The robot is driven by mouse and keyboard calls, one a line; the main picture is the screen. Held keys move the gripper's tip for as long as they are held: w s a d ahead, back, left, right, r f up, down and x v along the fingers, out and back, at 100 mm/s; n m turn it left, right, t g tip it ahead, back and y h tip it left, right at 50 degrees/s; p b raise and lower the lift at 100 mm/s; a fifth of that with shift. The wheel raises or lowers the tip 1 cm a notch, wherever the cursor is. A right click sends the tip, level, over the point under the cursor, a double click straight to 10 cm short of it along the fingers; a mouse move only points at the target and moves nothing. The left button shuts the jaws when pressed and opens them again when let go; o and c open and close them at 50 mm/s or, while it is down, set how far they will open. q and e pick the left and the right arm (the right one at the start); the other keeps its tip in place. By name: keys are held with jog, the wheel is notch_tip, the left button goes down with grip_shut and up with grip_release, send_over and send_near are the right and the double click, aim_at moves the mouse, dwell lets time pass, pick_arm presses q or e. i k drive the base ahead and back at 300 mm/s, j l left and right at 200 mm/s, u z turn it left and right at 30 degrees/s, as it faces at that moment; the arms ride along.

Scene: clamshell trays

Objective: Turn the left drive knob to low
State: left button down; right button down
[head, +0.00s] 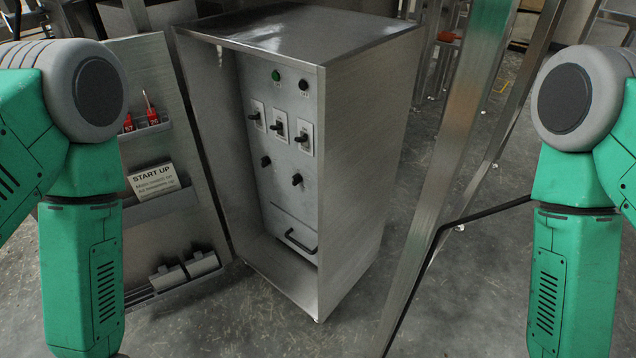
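A metal cabinet stands open in front of me, with a grey control panel (262,176) inside it. Low on the panel are two black knobs side by side: the left drive knob (266,161) and the right knob (297,179). The marks around the knobs are too small to read, so I cannot tell their settings. My green arms come in from the left and right edges and hang down. Both grippers are below the picture and apart from the panel.
Three switches (277,126), a green button (276,76) and a black button (303,84) sit above the knobs. A black handle (301,242) is below. The open door (158,75) carries trays and a START UP card (154,181). A metal post (452,150) stands right of the cabinet.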

aim_at(265, 161)
jog(key=i+j+z, duration=0.1)
jog(key=j+z, duration=0.65)
jog(key=j, duration=0.15)
jog(key=j+z, duration=0.35)
jog(key=j, duration=0.15)
jog(key=i, duration=0.05)
